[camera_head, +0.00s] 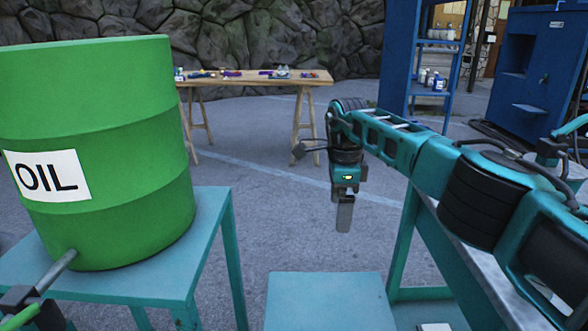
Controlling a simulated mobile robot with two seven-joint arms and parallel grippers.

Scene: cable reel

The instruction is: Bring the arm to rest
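My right arm reaches in from the right side. Its gripper (343,226) hangs pointing down over open floor, beyond the far edge of a low teal surface. I see no object at its fingertips. The fingers overlap from this side, so I cannot tell whether they are apart. My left arm and gripper are not in view. No cable reel can be made out.
A green OIL drum (115,120) stands on a teal table (215,215) at left, with a pipe and dark valve (40,312). A low teal surface (325,300) is front centre. Behind are a wooden table (310,80) and blue shelving (400,50).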

